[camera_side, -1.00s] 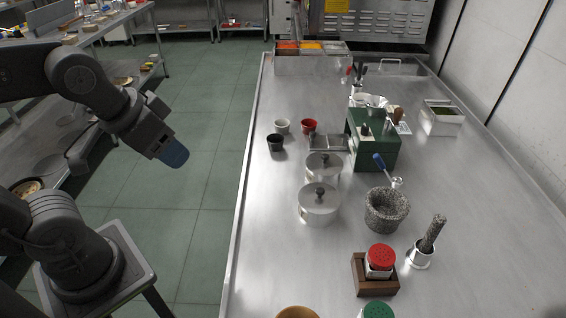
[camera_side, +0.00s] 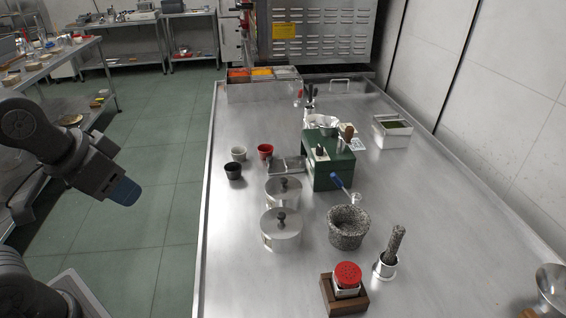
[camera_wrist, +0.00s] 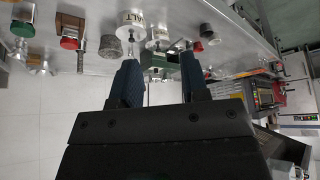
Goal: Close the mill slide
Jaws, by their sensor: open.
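The green box-shaped mill (camera_side: 330,166) stands mid-table in the side view, with a blue-tipped crank handle (camera_side: 341,184) at its front. A metal slide (camera_side: 288,164) sticks out from its left side toward the cups. My gripper (camera_side: 125,191) is at the far left of the side view, over the floor and well apart from the mill. In the wrist view, my gripper (camera_wrist: 159,64) is open, with both dark blue fingers spread and nothing between them. A green body beyond the fingers there is too small to read clearly.
Small cups (camera_side: 234,171) sit left of the slide. The table's left strip (camera_side: 225,240) is clear.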

